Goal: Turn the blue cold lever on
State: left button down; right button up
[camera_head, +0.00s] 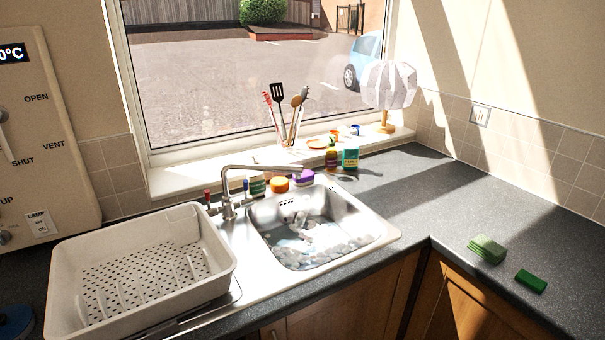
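The tap (229,206) stands behind the sink, its spout reaching right over the basin. The small blue cold lever (246,185) sits on the right side of the tap body and looks upright. A red lever (207,196) sits on the left side. The levers are too small to tell their exact turn, and I cannot make out any running water. Neither of my grippers is in view.
A white dish rack (60,290) stands left of the steel sink (385,232). Bottles and an orange item (279,185) crowd behind the basin. A green sponge (487,249) and a green block (531,281) lie on the right counter (450,205), which is otherwise mostly clear.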

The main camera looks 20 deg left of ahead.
aim_at(247, 202)
jog(key=i+l+u, duration=0.15)
jog(key=u, duration=0.85)
